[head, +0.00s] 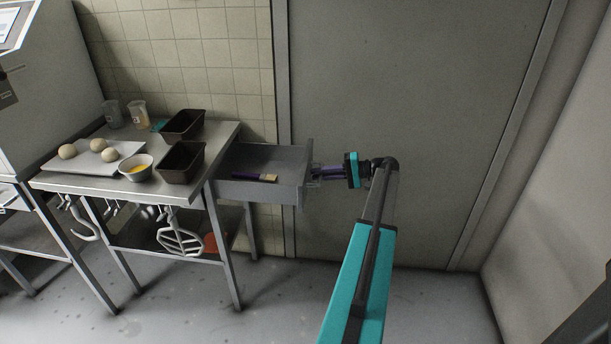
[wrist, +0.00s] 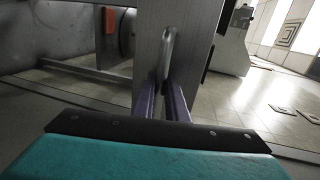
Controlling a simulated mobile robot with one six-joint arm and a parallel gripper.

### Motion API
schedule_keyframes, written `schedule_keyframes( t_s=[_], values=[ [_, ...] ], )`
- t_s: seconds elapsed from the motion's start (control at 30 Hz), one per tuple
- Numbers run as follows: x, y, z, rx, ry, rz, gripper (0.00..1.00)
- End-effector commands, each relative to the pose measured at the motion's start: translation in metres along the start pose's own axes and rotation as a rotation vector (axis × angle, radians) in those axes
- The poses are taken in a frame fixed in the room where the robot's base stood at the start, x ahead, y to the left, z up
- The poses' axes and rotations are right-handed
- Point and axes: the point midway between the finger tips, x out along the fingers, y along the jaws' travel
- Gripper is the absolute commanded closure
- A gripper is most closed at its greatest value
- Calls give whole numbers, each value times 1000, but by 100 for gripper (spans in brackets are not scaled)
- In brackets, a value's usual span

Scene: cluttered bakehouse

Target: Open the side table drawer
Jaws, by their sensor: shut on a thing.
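The side table (head: 211,195) is a steel table on the left in the head view. Its drawer (head: 255,160) stands pulled well out from the table's right end, and I see into it. A brush with a dark handle and pale bristles (head: 269,178) lies inside. My gripper (head: 316,172) is at the drawer's front, shut on the handle. In the wrist view my gripper's purple fingers (wrist: 163,105) close around the metal bar handle (wrist: 168,50) on the grey drawer front (wrist: 150,40).
On the tabletop are a tray of dough balls (head: 92,158), a bowl of yellow liquid (head: 136,167), two dark loaf tins (head: 181,162) and two clear beakers. A grey door (head: 410,100) stands behind my arm. The floor at front is clear.

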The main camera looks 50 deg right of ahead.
Motion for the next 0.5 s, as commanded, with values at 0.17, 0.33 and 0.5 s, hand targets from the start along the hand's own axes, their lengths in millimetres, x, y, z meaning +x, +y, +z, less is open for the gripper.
schedule_keyframes(
  t_s=[0.17, 0.33, 0.5],
  values=[
    [-5, -5, -5, -8, 9, -7, 100],
    [-3, -5, -4, -9, 4, -7, 100],
    [-1, -6, -3, -9, 2, -7, 100]
  ],
)
